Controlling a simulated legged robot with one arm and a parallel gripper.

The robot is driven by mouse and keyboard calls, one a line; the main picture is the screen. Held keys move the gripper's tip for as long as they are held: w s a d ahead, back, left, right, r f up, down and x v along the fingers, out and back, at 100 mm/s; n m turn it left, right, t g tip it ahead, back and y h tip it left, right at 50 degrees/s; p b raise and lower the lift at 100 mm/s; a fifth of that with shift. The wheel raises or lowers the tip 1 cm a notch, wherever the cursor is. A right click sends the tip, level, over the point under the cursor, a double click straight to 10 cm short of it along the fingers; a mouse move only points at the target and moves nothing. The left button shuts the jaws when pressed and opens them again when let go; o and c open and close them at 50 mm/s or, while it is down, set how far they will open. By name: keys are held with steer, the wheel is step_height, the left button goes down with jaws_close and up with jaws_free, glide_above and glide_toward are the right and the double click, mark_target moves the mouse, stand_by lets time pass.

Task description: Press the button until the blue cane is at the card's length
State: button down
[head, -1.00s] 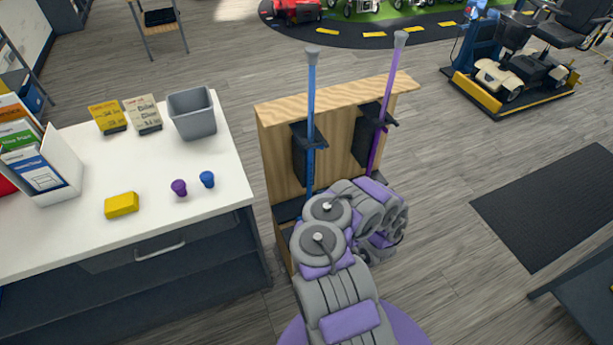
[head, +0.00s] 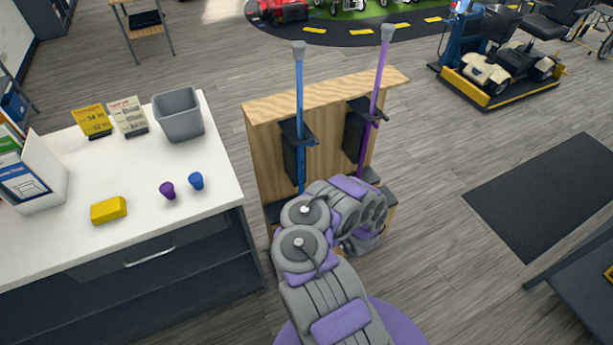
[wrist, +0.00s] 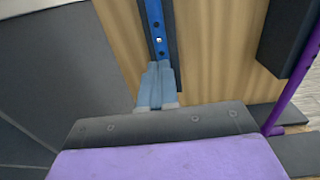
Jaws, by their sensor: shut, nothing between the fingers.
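The blue cane (head: 299,95) stands upright at the left of a wooden stand, in a black holder, with a grey top. Its shaft (wrist: 153,18) shows dark holes and a small pale dot, perhaps the button (wrist: 159,40), in the wrist view. My gripper (wrist: 160,68) is shut and empty, its fingertips just below that dot in the picture; I cannot tell whether they touch the shaft. In the head view my arm hides the gripper and the cane's lower end. A yellow card (head: 92,121) with small dark writing stands on the white counter, beside a beige card (head: 129,117).
A purple cane (head: 379,80) stands at the right of the wooden stand (head: 330,92). The white counter (head: 125,180) at left holds a grey bin (head: 179,116), a yellow block (head: 108,210), and purple and blue knobs. A dark mat (head: 545,195) lies on open floor at right.

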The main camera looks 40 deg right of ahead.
steer(key=b+x, duration=0.1)
steer(key=x, duration=0.7)
steer(key=shift+w, duration=0.35)
steer(key=shift+d, duration=0.1)
steer(key=shift+b, duration=0.3)
